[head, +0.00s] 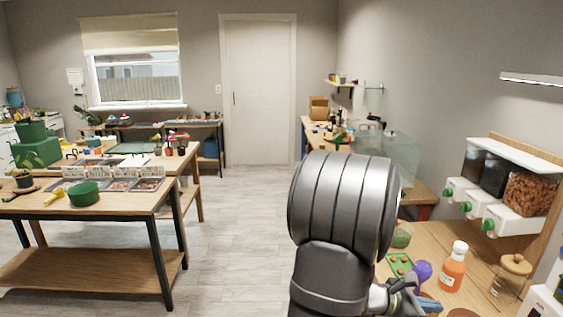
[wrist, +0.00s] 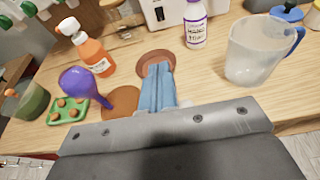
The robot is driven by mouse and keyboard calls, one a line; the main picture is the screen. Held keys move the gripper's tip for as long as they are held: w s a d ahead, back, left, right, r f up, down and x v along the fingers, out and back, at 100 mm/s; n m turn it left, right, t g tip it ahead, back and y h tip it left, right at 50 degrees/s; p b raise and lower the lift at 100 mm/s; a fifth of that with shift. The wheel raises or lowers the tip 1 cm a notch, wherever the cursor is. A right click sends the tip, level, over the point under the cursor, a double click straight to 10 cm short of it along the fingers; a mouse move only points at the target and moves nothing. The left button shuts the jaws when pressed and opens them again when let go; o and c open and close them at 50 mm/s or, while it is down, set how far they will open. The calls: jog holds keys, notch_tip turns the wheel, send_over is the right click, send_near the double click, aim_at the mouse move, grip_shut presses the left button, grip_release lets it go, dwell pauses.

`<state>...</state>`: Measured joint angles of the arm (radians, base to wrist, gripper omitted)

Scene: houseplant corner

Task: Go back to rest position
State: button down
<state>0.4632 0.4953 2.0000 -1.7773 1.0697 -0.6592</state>
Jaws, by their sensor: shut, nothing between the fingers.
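My gripper (wrist: 158,72) shows in the wrist view as two blue fingers pressed together with nothing between them. It hangs over the wooden worktop, its tips in front of a round brown saucer-like disc (wrist: 156,55). I cannot tell whether the tips touch the disc. In the head view, my grey arm fills the lower middle, and the blue fingers (head: 430,304) show low at the right, over the right-hand bench.
Near the gripper are a purple bulb (wrist: 86,84), a green tray (wrist: 66,109) with brown balls, an orange bottle (wrist: 94,54), a white bottle (wrist: 195,24) and a clear jug (wrist: 257,52). Wall dispensers (head: 500,195) stand right. The floor (head: 232,230) left of my arm is clear.

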jog(key=x, duration=0.8)
